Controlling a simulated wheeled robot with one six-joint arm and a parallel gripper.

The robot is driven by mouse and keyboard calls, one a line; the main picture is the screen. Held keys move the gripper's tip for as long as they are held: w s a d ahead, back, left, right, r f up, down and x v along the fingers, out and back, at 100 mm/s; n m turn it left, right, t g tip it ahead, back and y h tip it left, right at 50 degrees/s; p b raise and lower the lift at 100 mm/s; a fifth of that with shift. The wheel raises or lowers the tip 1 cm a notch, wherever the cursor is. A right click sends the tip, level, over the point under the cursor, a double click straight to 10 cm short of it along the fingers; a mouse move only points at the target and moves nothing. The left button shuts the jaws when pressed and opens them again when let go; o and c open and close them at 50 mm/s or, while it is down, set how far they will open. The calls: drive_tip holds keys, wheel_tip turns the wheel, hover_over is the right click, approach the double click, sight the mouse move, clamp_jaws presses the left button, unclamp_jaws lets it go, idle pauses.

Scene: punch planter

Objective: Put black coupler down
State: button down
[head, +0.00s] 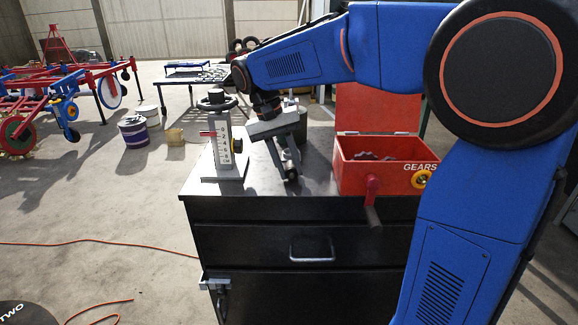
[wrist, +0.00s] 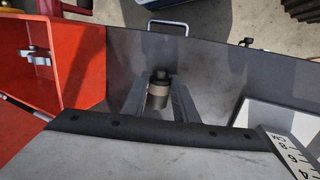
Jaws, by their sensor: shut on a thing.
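My gripper (head: 286,160) points down over the black cabinet's top, between the height gauge and the red box. It is shut on the black coupler (wrist: 159,77), a small dark cylinder with a paler band, which sits between the two grey fingers in the wrist view. In the head view the coupler (head: 292,175) shows as a small dark shape at the fingertips, close to the cabinet top (head: 315,182). I cannot tell whether it touches the surface.
A grey height gauge (head: 222,155) with a scale stands on the left of the top. An open red box marked GEARS (head: 358,180) stands on the right, with dark parts inside. The top's front middle is clear. A drawer handle (head: 312,250) sticks out in front.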

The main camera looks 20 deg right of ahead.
drive_tip(key=c, duration=1.7)
unclamp_jaws()
drive_tip(key=shift+f, duration=0.1)
drive_tip(key=v, duration=1.2)
